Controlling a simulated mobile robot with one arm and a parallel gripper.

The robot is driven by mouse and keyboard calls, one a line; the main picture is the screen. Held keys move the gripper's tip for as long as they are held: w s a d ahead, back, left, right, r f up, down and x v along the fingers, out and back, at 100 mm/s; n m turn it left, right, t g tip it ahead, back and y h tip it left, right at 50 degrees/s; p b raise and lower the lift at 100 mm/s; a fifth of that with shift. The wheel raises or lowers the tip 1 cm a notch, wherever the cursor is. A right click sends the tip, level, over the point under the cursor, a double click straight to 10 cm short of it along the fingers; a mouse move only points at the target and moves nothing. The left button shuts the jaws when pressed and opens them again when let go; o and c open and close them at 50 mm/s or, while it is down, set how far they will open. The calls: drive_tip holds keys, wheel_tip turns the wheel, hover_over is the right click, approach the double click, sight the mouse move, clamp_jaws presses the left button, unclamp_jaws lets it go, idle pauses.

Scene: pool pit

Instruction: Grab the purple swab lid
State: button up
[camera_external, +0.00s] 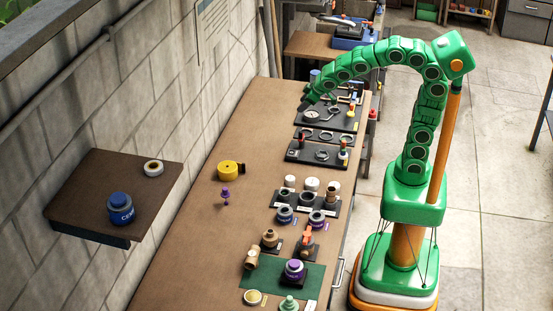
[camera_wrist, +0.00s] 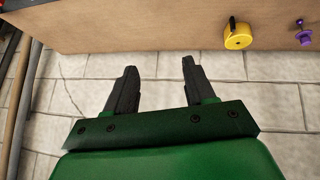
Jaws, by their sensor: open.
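A small purple piece with a knob (camera_external: 225,194), which looks like the purple swab lid, stands on the brown bench near the brick wall. It also shows at the right edge of the wrist view (camera_wrist: 304,34). My gripper (camera_external: 306,102) is at the far end of the bench, well away from this piece. In the wrist view its two black fingers (camera_wrist: 159,66) are spread with nothing between them. A jar with a purple top (camera_external: 294,268) stands at the near end of the bench.
Black tool trays (camera_external: 316,155) and several jars line the bench's right side. A wall shelf (camera_external: 85,205) holds a blue jar. The bench's middle is mostly clear.

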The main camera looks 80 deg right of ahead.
sight(226, 188)
drive_tip(key=w+a+f+n+t+y, duration=0.25)
drive_tip(key=w+a, duration=0.25)
drive_tip(key=w, duration=0.6)
drive_tip(key=w+a+f+n+t+y, duration=0.1)
drive_tip(key=w+a+f+n+t, duration=0.3)
drive_tip(key=w, duration=0.7)
drive_tip(key=shift+w+a+f+n+g+y, duration=0.1)
drive_tip(key=shift+a+f+n+g+y, duration=0.65)
drive_tip(key=shift+a+f+y, duration=2.5)
drive_tip(key=shift+w+a+f+n+g+h, duration=0.15)
drive_tip(key=shift+a+f+n+g, duration=0.7)
drive_tip(key=shift+a, duration=4.85)
drive_tip(key=shift+a+f+n+g+y, duration=0.25)
drive_tip(key=shift+a+f+g+y, duration=1)
drive_tip(key=shift+a+f, duration=2.45)
drive_tip(key=shift+w+a+r, duration=0.1)
drive_tip(key=shift+w+a, duration=0.2)
drive_tip(key=shift+a, duration=0.5)
drive_tip(key=shift+w+a+r, duration=0.1)
drive_tip(key=shift+w+a, duration=0.2)
drive_tip(key=shift+a, duration=0.5)
drive_tip(key=shift+w+a+r, duration=0.1)
drive_tip(key=shift+w+a, duration=0.2)
drive_tip(key=shift+a, duration=0.5)
drive_tip(key=shift+w+a+f, duration=0.35)
drive_tip(key=shift+w+a, duration=0.05)
drive_tip(key=shift+a, duration=0.1)
